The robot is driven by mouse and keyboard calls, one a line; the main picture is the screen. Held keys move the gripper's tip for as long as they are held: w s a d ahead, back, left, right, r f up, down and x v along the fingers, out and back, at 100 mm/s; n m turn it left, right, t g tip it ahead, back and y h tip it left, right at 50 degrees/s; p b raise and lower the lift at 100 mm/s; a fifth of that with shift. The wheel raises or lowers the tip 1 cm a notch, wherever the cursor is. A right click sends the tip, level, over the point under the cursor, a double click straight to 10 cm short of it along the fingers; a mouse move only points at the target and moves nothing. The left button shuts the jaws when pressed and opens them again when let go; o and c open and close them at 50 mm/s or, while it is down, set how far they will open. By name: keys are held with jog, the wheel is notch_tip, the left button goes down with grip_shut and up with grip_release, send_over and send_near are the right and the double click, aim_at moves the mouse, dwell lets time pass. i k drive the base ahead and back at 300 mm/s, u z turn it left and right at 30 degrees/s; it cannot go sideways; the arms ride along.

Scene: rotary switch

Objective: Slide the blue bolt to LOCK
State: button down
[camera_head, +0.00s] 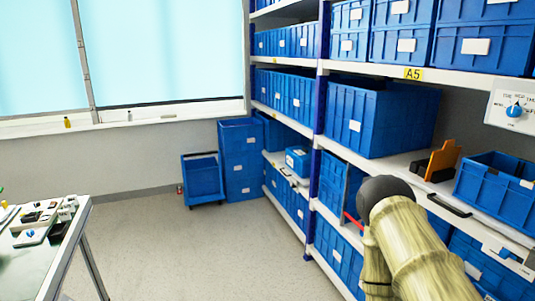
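I cannot make out a blue bolt or a LOCK mark for certain in the head view. A white panel with a blue rotary knob (515,109) is at the right edge, on the shelf rack; its small lettering is unreadable. On the table at the left, a small white device with a blue part (30,234) lies among other small devices; its type is too small to tell. My arm, pale wood-coloured with a dark round joint cap, reaches in at the lower right in front of the rack. I cannot see my gripper's fingers.
A rack (414,74) full of blue bins fills the right side. An orange and black item (442,160) stands on its middle shelf. A blue bin cart (203,178) stands by the back wall. The table (70,237) is at the left; open floor (180,255) lies between.

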aim_at(504, 253)
jog(key=z, duration=1.55)
jog(key=k, duration=0.5)
jog(key=u, duration=1.7)
jog(key=i, duration=0.6)
jog(key=z, duration=1.35)
